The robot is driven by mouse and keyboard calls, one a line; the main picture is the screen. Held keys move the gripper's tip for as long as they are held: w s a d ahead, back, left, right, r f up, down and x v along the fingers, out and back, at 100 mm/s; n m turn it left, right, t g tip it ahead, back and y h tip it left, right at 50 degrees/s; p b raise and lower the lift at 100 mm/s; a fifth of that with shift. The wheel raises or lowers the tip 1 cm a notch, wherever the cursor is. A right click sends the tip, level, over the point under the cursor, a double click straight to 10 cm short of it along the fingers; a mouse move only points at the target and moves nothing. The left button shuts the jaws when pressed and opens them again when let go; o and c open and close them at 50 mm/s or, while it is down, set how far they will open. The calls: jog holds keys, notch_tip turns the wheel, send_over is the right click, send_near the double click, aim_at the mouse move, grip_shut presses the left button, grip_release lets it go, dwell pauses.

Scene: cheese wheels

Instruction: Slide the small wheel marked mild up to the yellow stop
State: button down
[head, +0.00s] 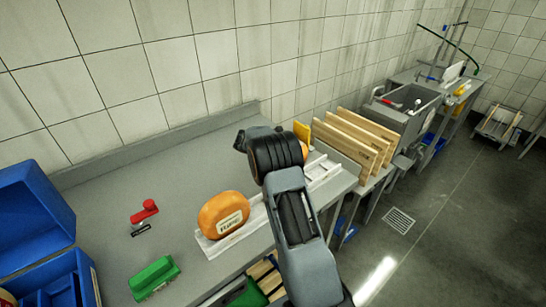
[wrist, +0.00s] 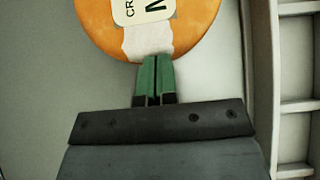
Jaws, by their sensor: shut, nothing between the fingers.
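An orange cheese wheel (wrist: 95,22) with a white label fills the top of the wrist view; only part of its lettering shows, so I cannot read the whole mark. My gripper (wrist: 155,62) is shut and empty, its green fingertips at the wheel's near edge, touching or almost touching it. In the head view a sliver of an orange wheel (head: 304,150) shows behind my wrist, and my fingertips are hidden there. A yellow upright piece (head: 302,131), seemingly the stop, stands just behind that sliver. The gap between them is hard to judge.
A white slotted rack (head: 325,172) and wooden boards (head: 355,140) lie to the right. A red-handled tool (head: 145,210), green brush (head: 153,278) and blue case (head: 35,215) are left.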

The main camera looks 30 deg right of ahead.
jog(key=a, duration=0.5)
jog(key=shift+s+r, duration=0.3)
jog(key=shift+r, duration=0.05)
jog(key=s+a+r+m+y+b, duration=0.1)
jog(key=s+a+r+m+y, duration=0.2)
jog(key=s+a+r+m, duration=0.55)
jog(key=s+a+r+m+t+y, duration=0.1)
jog(key=s+a+r+m+y, duration=0.1)
jog(key=s, duration=0.9)
jog(key=s+a+r+m+t+y, duration=0.1)
jog(key=s+a+r+m+y, duration=0.1)
jog(key=s+a+m, duration=0.5)
jog(key=s+m+y, duration=0.1)
jog(key=s+m, duration=0.1)
jog(key=s, duration=0.2)
jog(key=shift+s+a+t+y, duration=0.15)
jog(key=shift+s+t+y, duration=0.15)
jog(key=shift+s+y, duration=0.1)
